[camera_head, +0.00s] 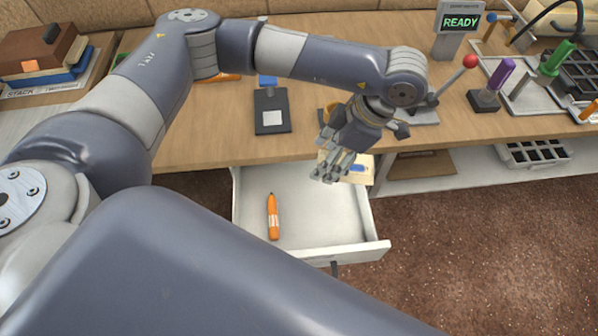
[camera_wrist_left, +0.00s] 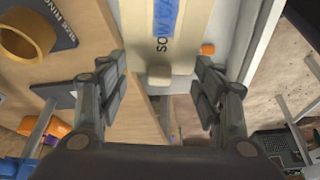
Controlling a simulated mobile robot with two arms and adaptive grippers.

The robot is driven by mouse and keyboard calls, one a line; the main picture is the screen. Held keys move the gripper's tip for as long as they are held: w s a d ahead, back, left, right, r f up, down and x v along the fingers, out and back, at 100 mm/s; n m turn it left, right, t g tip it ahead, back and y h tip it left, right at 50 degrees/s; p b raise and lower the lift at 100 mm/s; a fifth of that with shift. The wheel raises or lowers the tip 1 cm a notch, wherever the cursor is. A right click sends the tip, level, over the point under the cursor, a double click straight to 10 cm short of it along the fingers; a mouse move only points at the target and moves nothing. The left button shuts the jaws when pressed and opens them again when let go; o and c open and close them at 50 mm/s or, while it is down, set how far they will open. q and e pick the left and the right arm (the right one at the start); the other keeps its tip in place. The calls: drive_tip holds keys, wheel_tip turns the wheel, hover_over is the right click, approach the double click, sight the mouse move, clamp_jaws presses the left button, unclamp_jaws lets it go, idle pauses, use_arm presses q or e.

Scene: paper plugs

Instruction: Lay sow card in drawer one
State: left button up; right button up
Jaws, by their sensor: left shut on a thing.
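The sow card (camera_wrist_left: 157,62) is cream with a blue band and the printed word SOW in the left wrist view. In the head view the card (camera_head: 367,178) shows partly behind my left gripper (camera_head: 332,172), over the back right of an open white drawer (camera_head: 345,240). I cannot tell whether the card touches the drawer. An orange marker-like stick (camera_head: 272,216) lies inside the drawer, towards its left. No number is readable on the drawer. My right gripper is not in view.
The wooden desk (camera_head: 220,130) lies behind the drawer. A dark board with a pale square (camera_head: 271,111) rests on it. A red-knobbed lever (camera_head: 470,62), a purple-handled tool (camera_head: 499,75) and a READY display (camera_head: 461,22) stand to the right. Much of the drawer floor is bare.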

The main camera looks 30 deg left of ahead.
use_arm(q)
drive_tip(key=n, duration=0.1)
drive_tip(key=f+n+g, duration=0.1)
drive_tip(key=n, duration=0.1)
drive_tip(key=s+d+f+n+h, duration=0.1)
drive_tip(key=shift+s+n+g, duration=0.1)
drive_tip(key=shift+n+g, duration=0.3)
drive_tip(key=s+d+f+n+h, duration=0.1)
drive_tip(key=n, duration=0.2)
drive_tip(key=s+d+f+n+h, duration=0.1)
drive_tip(key=n, duration=0.3)
drive_tip(key=s+d+f+n+g+h, duration=0.1)
drive_tip(key=n+h, duration=0.1)
drive_tip(key=n, duration=0.1)
drive_tip(key=shift+f+n, duration=0.1)
drive_tip(key=shift+n, duration=0.3)
drive_tip(key=n, duration=0.1)
drive_tip(key=s+d+f+n+h, duration=0.1)
drive_tip(key=n, duration=0.2)
drive_tip(key=shift+s+d+f+n+h, duration=0.15)
drive_tip(key=shift+s+n+h, duration=0.1)
drive_tip(key=shift+n+h, duration=0.05)
approach(332, 234)
drive_tip(key=shift+n+t, duration=0.3)
drive_tip(key=x, duration=0.6)
drive_tip(key=shift+s, duration=0.3)
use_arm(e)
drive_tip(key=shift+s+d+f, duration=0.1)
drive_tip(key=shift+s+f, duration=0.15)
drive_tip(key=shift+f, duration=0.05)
